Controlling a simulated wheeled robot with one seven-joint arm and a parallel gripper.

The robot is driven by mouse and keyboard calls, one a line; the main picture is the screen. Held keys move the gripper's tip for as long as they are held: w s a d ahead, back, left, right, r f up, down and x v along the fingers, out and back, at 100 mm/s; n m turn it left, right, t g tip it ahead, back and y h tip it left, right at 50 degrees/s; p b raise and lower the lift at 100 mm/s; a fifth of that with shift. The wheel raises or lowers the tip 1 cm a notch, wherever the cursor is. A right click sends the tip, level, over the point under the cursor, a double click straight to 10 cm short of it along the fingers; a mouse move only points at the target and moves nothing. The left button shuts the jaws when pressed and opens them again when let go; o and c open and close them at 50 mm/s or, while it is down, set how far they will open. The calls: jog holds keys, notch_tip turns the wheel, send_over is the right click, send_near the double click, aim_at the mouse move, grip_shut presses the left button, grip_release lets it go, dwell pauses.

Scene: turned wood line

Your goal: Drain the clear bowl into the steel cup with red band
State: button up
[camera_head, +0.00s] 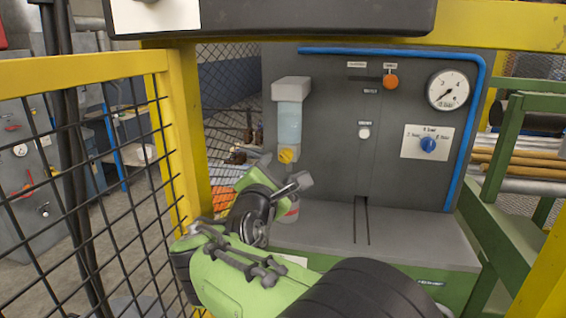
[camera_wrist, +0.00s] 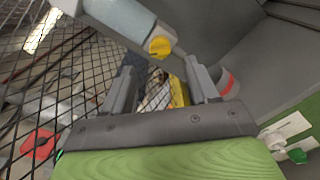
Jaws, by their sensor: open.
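The clear bowl (camera_head: 289,124) hangs under a grey block on the panel, with pale blue liquid showing in it. A yellow knob (camera_head: 286,156) is at its lower end. In the wrist view the bowl (camera_wrist: 122,18) is at the top and the yellow knob (camera_wrist: 160,46) is just beyond my fingertips. My gripper (camera_head: 281,172) is open and empty, below the knob and apart from it. The steel cup with red band (camera_head: 291,214) stands under the bowl, mostly hidden by my gripper. In the wrist view the cup (camera_wrist: 234,70) is just right of the right finger; I cannot tell whether they touch.
The grey ledge (camera_head: 390,248) has a slot and is clear to the right of the cup. A yellow post (camera_head: 187,150) and black mesh fence stand close on the left.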

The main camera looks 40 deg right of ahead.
aim_at(284, 160)
jog(key=x, duration=0.6)
jog(key=shift+w+d, duration=0.15)
jog(key=shift+d, duration=0.05)
jog(key=c, duration=1)
jog(key=shift+c, duration=0.2)
jog(key=shift+m, duration=0.4)
jog(key=m+b, duration=0.1)
jog(key=m, duration=0.2)
jog(key=shift+a+f+m, duration=0.1)
jog(key=shift+m, duration=0.2)
jog(key=m+b, duration=0.2)
jog(key=m, duration=0.2)
jog(key=shift+m, duration=0.3)
jog(key=m+b, duration=0.2)
jog(key=m, duration=0.2)
jog(key=m+b, duration=0.2)
jog(key=m, duration=0.2)
jog(key=shift+m, duration=0.6)
